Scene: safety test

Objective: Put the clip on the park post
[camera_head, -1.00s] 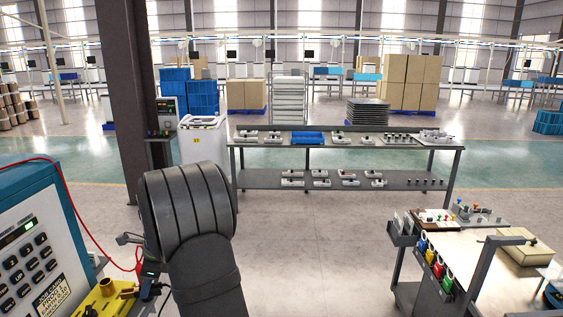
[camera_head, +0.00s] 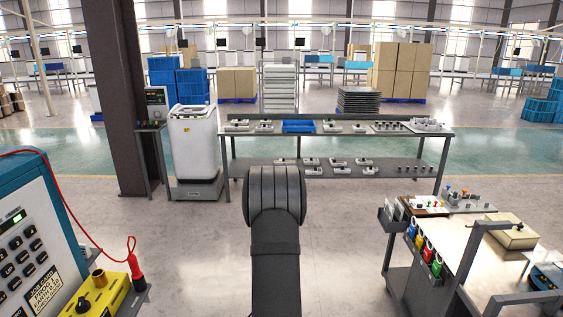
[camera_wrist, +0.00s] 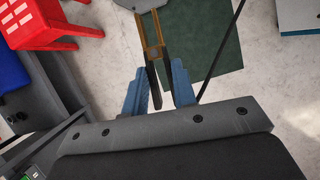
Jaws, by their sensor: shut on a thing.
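In the wrist view my gripper (camera_wrist: 161,76) has two blue-grey fingers closed on the dark legs of a clip (camera_wrist: 152,36). The clip has a brass-coloured frame that extends past the fingertips. Its far end is near a grey rounded object at the top edge; I cannot tell whether they touch. In the head view my arm hides the gripper and clip. A short brass post (camera_head: 97,277) stands on a yellow box (camera_head: 104,298) at lower left; I cannot tell if it is the park post. A red handle (camera_head: 135,258) with a red lead is beside it.
A teal-sided panel (camera_head: 28,240) with buttons stands at left. A bench (camera_head: 335,140) with small parts is ahead, and a cart (camera_head: 440,225) stands at right. The wrist view shows a red stool (camera_wrist: 55,22), a green mat (camera_wrist: 200,45) and a thin dark line (camera_wrist: 222,50).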

